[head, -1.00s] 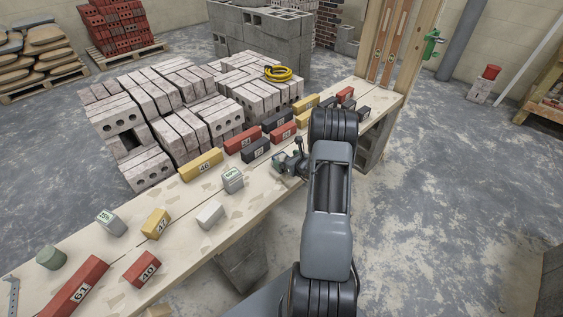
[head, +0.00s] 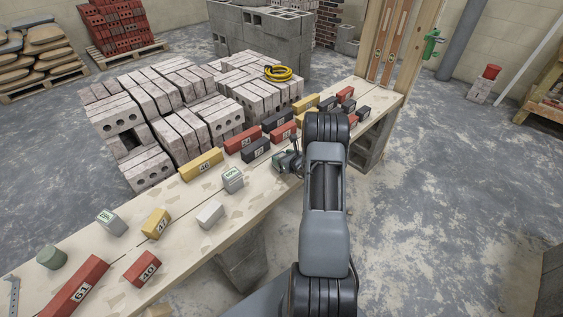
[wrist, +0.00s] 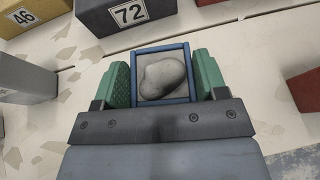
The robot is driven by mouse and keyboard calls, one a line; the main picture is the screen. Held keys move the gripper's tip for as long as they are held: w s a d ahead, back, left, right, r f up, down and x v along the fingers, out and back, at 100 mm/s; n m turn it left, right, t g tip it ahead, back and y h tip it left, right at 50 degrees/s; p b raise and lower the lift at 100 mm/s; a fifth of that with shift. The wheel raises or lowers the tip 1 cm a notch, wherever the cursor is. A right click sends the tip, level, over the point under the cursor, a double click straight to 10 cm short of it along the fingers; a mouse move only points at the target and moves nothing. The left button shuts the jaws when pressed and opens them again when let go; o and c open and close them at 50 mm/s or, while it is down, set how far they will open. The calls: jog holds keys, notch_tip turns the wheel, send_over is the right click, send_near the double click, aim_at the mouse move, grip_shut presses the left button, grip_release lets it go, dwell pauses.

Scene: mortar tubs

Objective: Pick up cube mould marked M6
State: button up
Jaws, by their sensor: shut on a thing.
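An open-topped blue square mould (wrist: 188,58) with a rough grey lump (wrist: 162,78) inside sits between the green finger pads of my gripper (wrist: 162,82) in the wrist view. My gripper is shut on its two sides. No M6 mark shows on the faces I can see. In the head view my gripper (head: 285,161) is low at the bench top, partly behind my own arm, and the mould is hidden. I cannot tell whether the mould touches the bench.
A dark block marked 72 (wrist: 128,14) lies just beyond the mould, with a yellow block marked 46 (wrist: 26,14) to its left. A red block (wrist: 304,90) is at the right. Stacked bricks (head: 205,125) stand behind the bench (head: 190,262).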

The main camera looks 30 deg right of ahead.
jog(key=c, duration=0.4)
jog(key=shift+r, duration=0.1)
